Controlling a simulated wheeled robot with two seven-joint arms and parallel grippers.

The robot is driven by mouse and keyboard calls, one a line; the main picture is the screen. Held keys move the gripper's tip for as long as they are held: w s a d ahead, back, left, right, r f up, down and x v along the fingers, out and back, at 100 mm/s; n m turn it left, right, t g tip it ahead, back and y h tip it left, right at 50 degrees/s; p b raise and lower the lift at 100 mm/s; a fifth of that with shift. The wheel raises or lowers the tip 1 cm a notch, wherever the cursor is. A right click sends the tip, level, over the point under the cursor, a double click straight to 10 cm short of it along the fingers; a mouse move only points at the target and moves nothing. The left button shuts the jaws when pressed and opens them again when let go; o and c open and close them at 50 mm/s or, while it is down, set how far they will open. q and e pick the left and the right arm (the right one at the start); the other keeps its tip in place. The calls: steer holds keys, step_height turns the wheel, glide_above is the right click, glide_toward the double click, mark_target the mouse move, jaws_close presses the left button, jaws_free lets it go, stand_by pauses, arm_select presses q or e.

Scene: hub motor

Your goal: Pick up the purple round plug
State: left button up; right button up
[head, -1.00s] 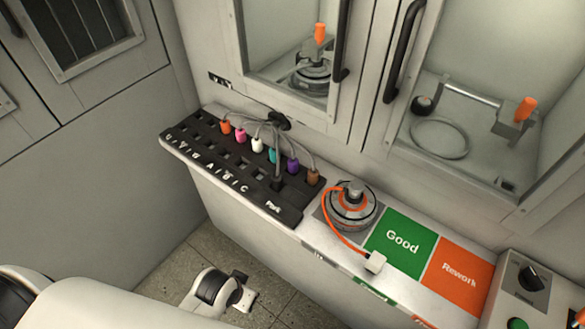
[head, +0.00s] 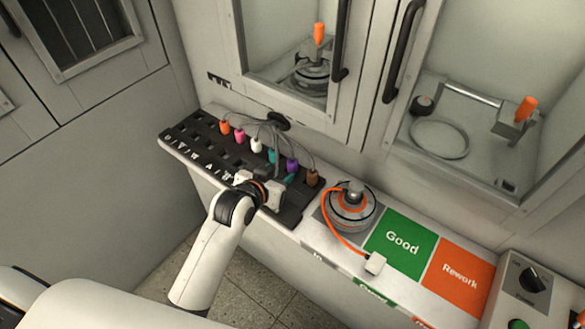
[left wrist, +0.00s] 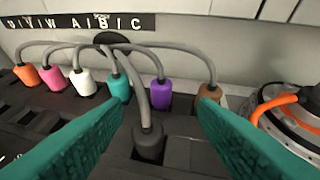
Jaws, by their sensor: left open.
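The purple round plug (head: 292,166) stands in the black socket panel (head: 205,125), between the teal plug and the brown plug (head: 312,178), with a grey cable from its top. In the left wrist view the purple plug (left wrist: 160,93) shows between and beyond the two teal fingers of my left gripper (left wrist: 163,108), untouched. That gripper is open and empty, over the near edge of the panel in the head view (head: 281,170). A black plug (left wrist: 148,143) on a grey cable stands nearer, between the fingers. My right gripper is not in view.
Orange, pink, white and teal (left wrist: 119,87) plugs stand to the left in the row. Their cables arch to a black grommet on the wall. A hub motor (head: 352,208) with an orange cable sits right of the panel, before the green Good area (head: 402,243).

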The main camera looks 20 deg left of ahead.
mark_target(291, 164)
arm_select(q)
steer(key=x, duration=0.8)
steer(key=shift+w+d+f, duration=0.1)
steer(key=shift+w, duration=0.25)
steer(key=shift+c, duration=0.3)
steer(key=c, duration=1)
